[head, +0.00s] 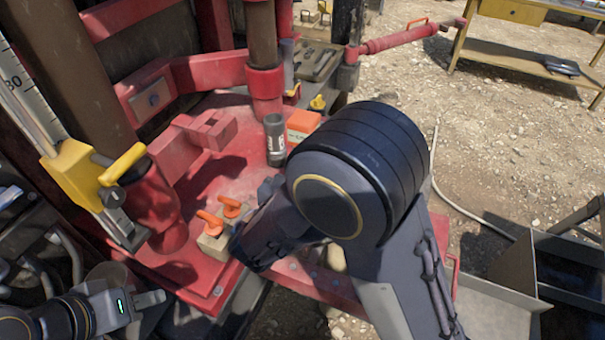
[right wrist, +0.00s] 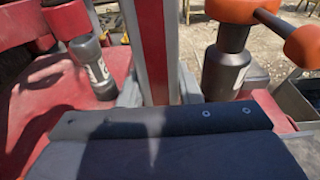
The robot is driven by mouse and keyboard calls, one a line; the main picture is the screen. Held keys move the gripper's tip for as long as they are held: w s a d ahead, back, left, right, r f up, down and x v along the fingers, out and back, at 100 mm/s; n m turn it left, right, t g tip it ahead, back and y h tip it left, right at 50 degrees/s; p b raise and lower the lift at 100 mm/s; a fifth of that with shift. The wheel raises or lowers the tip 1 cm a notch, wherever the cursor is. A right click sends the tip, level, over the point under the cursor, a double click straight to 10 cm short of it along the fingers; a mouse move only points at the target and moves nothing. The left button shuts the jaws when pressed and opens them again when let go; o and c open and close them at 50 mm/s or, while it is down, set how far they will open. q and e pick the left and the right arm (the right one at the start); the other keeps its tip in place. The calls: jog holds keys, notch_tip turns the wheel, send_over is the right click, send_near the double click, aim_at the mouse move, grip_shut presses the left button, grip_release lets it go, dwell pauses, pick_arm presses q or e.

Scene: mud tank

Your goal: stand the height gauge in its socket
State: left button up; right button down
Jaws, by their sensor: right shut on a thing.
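A white-scaled gauge (head: 20,95) with a yellow slider (head: 75,172) stands upright at the left of the head view, beside a red cylinder (head: 152,205). I take it for the height gauge, though I cannot be sure. My right gripper is mostly hidden behind its own arm in the head view. In the right wrist view it is shut on an upright grey bar with a red face (right wrist: 153,45). I cannot tell whether this bar belongs to a gauge. My left gripper (head: 150,310) is at the bottom left, apparently open and empty. I cannot make out the socket for certain.
A block with orange handles (head: 215,240) sits near the red deck's front edge. A dark labelled cylinder (head: 275,140) stands by an orange box (head: 303,122). The right wrist view shows an orange-handled dark cylinder (right wrist: 227,70) right of the bar. Red posts crowd the back left.

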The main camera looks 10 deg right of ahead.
jog(key=shift+f+b, duration=1.9)
jog(key=shift+f, duration=0.5)
jog(key=shift+s+f+b, duration=0.1)
jog(key=shift+f+b, duration=0.35)
jog(key=shift+f, duration=0.15)
jog(key=c, duration=1)
grip_release()
jog(key=shift+o, duration=0.2)
jog(key=v, duration=0.7)
jog(key=shift+s+a, duration=0.2)
jog(key=shift+s, duration=0.1)
jog(key=shift+s, duration=0.1)
